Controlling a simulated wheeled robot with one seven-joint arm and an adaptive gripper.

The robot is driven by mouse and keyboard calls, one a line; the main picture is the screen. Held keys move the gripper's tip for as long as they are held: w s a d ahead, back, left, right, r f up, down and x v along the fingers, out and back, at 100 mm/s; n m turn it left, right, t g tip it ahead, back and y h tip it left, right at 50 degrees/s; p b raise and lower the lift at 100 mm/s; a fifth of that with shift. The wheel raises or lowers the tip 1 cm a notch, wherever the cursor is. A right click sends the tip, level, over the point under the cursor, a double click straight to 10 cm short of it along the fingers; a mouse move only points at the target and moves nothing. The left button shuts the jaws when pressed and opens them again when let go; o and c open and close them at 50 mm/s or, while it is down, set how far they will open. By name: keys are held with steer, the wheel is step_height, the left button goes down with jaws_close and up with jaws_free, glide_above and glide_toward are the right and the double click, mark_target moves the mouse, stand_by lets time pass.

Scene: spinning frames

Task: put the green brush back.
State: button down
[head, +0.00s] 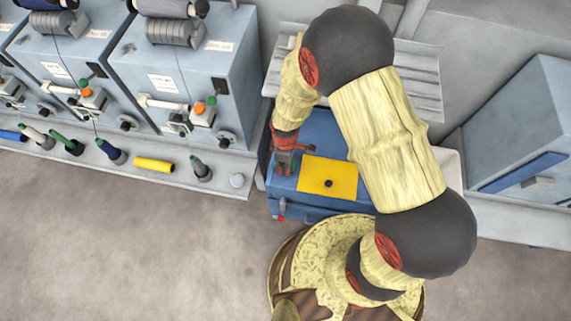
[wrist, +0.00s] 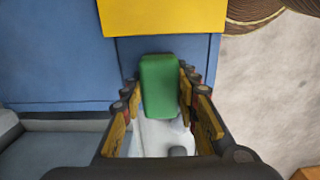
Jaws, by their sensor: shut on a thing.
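The green brush (wrist: 159,86) shows in the wrist view as a green block between the two fingers of my gripper (wrist: 158,95). My gripper is shut on it. A pale part is visible below the green block, but I cannot tell whether it belongs to the brush. In the head view my gripper (head: 284,165) is over the left side of a blue cabinet top (head: 318,124), left of a yellow sheet.
The yellow sheet (head: 328,177) with a dark knob lies on the cabinet. Grey-blue machines (head: 187,77) stand at left, with a ledge (head: 222,182) of bobbins and a yellow tube (head: 153,164) before them. A blue-grey box (head: 522,130) is at right. Open floor lies in front.

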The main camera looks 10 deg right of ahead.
steer(key=shift+f, duration=0.1)
steer(key=c, duration=1.5)
jaws_free()
steer(key=shift+o, duration=0.8)
step_height(320, 180, up, 12)
steer(key=p, duration=0.4)
steer(key=shift+p, duration=0.35)
